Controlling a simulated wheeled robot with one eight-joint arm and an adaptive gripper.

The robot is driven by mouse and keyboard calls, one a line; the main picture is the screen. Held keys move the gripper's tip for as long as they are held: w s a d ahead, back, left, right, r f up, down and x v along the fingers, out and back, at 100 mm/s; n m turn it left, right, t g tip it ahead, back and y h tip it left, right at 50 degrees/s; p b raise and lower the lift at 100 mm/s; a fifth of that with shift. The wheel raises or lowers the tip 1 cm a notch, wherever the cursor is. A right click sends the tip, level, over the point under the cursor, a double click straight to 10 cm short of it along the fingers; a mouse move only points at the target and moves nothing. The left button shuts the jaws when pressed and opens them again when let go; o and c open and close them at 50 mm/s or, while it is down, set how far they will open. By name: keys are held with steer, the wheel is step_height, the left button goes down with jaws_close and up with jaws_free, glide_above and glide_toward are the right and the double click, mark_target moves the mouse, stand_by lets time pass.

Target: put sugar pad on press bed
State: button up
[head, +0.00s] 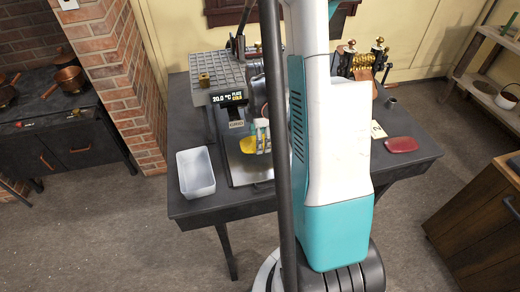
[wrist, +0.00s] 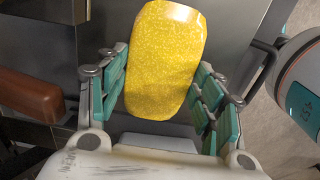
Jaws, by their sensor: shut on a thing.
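The yellow, speckled sugar pad (wrist: 165,55) is between the teal-lined fingers of my gripper (wrist: 160,90), which is shut on it. In the head view the yellow pad (head: 247,145) shows beside my gripper (head: 262,137), over the metal press bed (head: 246,174) in front of the machine. The pad's far edge and the fingers' lower parts are partly hidden. I cannot tell whether the pad touches the bed or is held just above it. My arm hides part of the machine and bed.
A white tray (head: 195,172) stands left of the bed on the dark table (head: 225,200). A display (head: 229,97) reads 20.0 °C, plate cold. A red pad (head: 401,144) and a numbered card (head: 378,130) lie to the right. A brass roller machine (head: 365,60) stands at the back.

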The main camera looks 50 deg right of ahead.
steer(key=shift+f+b, duration=0.7)
steer(key=shift+f, duration=1.5)
steer(key=shift+f, duration=0.15)
steer(key=o, duration=0.9)
step_height(320, 180, up, 12)
steer(key=p, duration=0.4)
steer(key=shift+r, duration=0.2)
